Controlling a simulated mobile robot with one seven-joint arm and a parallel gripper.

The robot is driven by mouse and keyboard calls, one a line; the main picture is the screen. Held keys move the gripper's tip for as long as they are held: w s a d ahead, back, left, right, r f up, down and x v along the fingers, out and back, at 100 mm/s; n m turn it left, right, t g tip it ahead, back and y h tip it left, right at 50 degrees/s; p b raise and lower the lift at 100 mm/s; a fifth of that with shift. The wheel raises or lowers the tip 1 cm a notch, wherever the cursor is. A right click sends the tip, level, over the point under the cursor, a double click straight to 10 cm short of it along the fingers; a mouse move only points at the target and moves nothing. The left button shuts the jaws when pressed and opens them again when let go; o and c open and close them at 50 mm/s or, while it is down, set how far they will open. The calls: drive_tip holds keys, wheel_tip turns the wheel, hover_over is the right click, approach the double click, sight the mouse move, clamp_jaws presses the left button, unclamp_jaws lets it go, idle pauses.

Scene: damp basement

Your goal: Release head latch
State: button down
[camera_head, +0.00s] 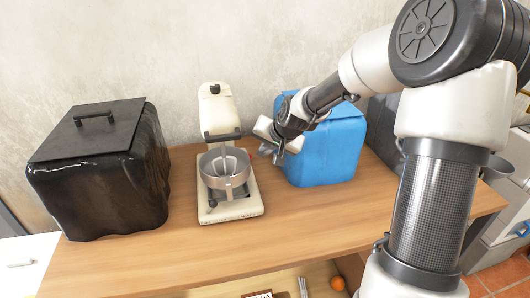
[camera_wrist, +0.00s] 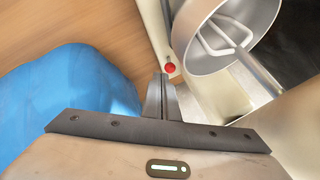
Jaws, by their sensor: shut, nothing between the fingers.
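A cream stand mixer (camera_head: 216,108) stands on the wooden table, its metal bowl (camera_head: 212,179) under the head and a beater reaching into the bowl. In the wrist view, the bowl (camera_wrist: 202,58) and beater (camera_wrist: 228,38) are at the upper right. A small red knob (camera_wrist: 170,67) shows against the mixer's cream side, just beyond my fingertips. Whether it is the head latch I cannot tell. My gripper (camera_wrist: 162,78) is shut and empty, its tips very near the knob; contact is unclear. In the head view, my gripper (camera_head: 269,149) is just right of the mixer.
A blue container (camera_head: 328,150) stands right behind my gripper and fills the left of the wrist view (camera_wrist: 65,95). A black lidded box (camera_head: 100,180) stands left of the mixer. The wooden table (camera_head: 190,255) is clear in front. An orange (camera_head: 337,283) lies below on a shelf.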

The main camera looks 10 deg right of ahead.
drive_tip(key=b+x, duration=0.1)
drive_tip(key=x, duration=0.5)
drive_tip(key=shift+r, duration=0.15)
drive_tip(key=shift+w+r+g+p, duration=0.1)
drive_tip(key=shift+w+g+p, duration=0.2)
drive_tip(key=shift+p, duration=0.25)
drive_tip(key=shift+r+p, duration=0.1)
drive_tip(key=shift+p, duration=0.4)
